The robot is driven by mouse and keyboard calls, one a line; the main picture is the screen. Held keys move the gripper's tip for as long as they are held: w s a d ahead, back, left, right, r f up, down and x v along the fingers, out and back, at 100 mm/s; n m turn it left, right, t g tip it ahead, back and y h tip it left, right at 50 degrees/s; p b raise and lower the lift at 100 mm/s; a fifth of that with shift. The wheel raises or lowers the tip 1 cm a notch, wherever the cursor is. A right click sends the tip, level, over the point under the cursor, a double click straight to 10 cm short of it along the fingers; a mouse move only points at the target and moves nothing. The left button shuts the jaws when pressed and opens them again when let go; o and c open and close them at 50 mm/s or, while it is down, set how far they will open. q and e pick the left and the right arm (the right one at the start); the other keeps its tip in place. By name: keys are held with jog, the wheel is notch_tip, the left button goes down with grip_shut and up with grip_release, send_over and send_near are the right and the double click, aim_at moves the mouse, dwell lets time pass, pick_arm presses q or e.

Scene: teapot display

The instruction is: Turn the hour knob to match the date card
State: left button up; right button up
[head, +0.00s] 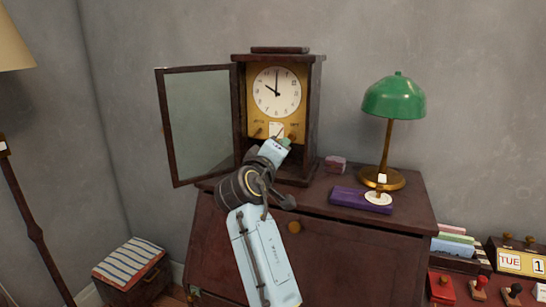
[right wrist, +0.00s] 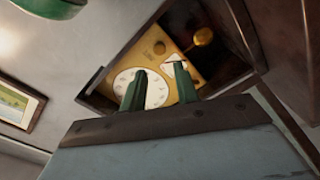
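The wooden clock (head: 311,110) stands on the cabinet, its glass door (head: 200,125) swung open to the left. Its white dial (head: 277,92) shows hands near ten and twelve; the dial also appears tilted in the right wrist view (right wrist: 155,94). Below it, a brass plate carries a small white panel with a dark mark (head: 276,129), a left knob (head: 258,133) and a right knob (head: 292,137). The labels are too small to read. My right gripper (head: 287,143) is close below the right knob. Its green fingers (right wrist: 160,70) are apart, with nothing visibly held. My left gripper is out of view.
A green lamp (head: 394,98), purple case (head: 360,199) and small pinkish block (head: 335,163) stand on the cabinet top (head: 415,205), right of the clock. A calendar reading TUE and 1 (head: 520,263) is cut off at lower right. A striped-top box (head: 130,258) is at lower left.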

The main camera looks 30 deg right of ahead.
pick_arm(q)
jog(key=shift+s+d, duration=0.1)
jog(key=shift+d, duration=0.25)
pick_arm(e)
jog(key=v, duration=0.4)
jog(key=shift+a, duration=0.1)
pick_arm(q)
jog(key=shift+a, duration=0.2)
